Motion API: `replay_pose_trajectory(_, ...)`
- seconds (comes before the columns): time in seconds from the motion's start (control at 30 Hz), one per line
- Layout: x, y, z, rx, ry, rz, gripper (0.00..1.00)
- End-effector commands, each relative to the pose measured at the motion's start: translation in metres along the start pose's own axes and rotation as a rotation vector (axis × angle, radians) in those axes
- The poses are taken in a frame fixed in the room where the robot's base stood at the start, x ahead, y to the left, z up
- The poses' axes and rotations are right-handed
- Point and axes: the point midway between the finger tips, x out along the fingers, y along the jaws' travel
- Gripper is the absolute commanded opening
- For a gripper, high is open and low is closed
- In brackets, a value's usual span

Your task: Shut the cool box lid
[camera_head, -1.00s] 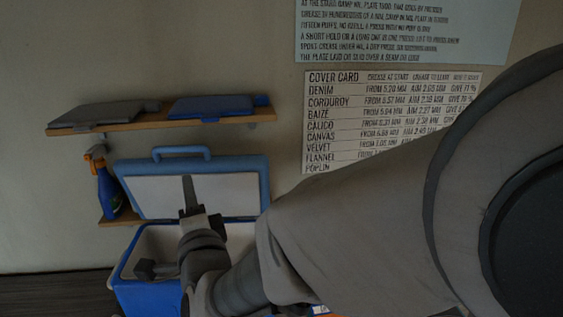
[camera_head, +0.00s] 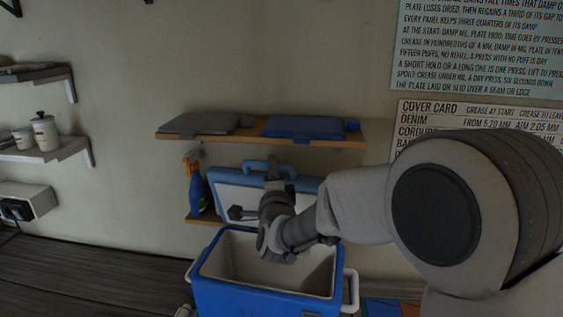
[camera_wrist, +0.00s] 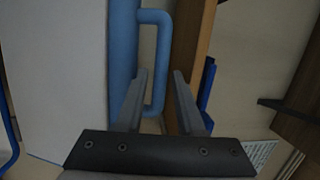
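The blue cool box (camera_head: 250,298) stands open, its pale inside empty where I can see it. Its lid (camera_head: 232,199) is raised, leaning near upright at the back, white inner face toward me, with a blue loop handle (camera_head: 254,164) on top. My gripper (camera_head: 274,165) is at the lid's top edge by the handle, and my arm hides part of the lid. In the wrist view, my gripper (camera_wrist: 158,73) is open, and the handle's bar (camera_wrist: 161,60) appears between its fingers. I cannot tell whether they touch it. The lid (camera_wrist: 60,70) fills the left side there.
A wooden shelf (camera_head: 310,134) with a grey case (camera_head: 200,124) and a blue case (camera_head: 304,128) hangs just above the lid. A spray bottle (camera_head: 197,187) stands left of the lid on a lower shelf (camera_head: 205,218). Open floor (camera_head: 90,270) lies to the left.

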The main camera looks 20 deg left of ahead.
Motion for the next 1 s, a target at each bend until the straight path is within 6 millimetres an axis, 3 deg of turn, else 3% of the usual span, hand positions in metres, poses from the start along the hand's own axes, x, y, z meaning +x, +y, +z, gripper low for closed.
replay_pose_trajectory(0.2,0.021,0.0,0.0,0.0,0.0,0.001,0.37)
replay_pose_trajectory(0.57,0.025,0.0,0.0,0.0,0.0,0.001,0.37)
replay_pose_trajectory(0.77,0.024,0.0,0.0,0.0,0.0,0.0,0.03)
replay_pose_trajectory(1.0,0.024,0.0,0.0,0.0,0.0,0.0,0.0)
